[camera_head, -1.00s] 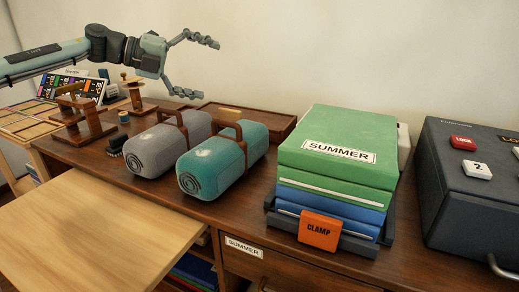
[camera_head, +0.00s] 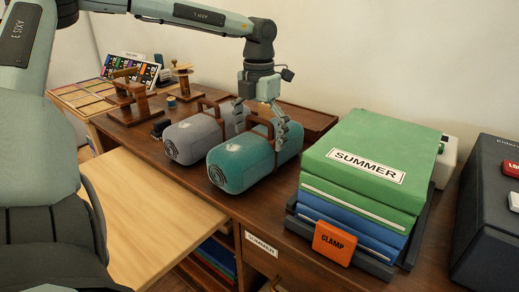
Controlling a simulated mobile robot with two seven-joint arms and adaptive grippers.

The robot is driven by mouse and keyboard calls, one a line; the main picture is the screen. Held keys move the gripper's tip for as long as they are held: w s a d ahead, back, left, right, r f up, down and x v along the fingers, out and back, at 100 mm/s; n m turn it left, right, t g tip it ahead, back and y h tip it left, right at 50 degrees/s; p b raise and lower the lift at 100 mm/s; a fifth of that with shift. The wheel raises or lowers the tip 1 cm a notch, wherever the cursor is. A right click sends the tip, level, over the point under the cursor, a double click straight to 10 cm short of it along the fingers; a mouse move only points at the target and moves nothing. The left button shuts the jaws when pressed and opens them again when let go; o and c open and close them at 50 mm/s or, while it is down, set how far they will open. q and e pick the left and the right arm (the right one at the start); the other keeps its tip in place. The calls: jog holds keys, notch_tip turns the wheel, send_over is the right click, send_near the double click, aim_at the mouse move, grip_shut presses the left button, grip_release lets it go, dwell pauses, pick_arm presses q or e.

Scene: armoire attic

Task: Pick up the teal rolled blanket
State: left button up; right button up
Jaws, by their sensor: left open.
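The teal rolled blanket (camera_head: 240,163) lies on the dark wooden desk, with its spiral end toward the front left. A brown strap with a handle (camera_head: 262,125) goes around it. My left gripper (camera_head: 260,135) points down over the blanket, its fingers spread on either side of the handle area. It is open, and I cannot tell whether the fingers touch the blanket. The gripper hides part of the blanket's top. My right gripper is not in view.
A grey rolled blanket (camera_head: 192,138) lies close on the left. A green and blue stack marked SUMMER (camera_head: 365,160) with an orange clamp (camera_head: 334,243) stands on the right. A brown tray (camera_head: 308,120) lies behind. A pale wooden board (camera_head: 150,215) extends in front.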

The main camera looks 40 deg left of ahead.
pick_arm(q)
jog(key=shift+f, duration=0.9)
jog(key=shift+c, duration=0.2)
jog(key=shift+w+r, duration=0.1)
jog(key=c, duration=1.5)
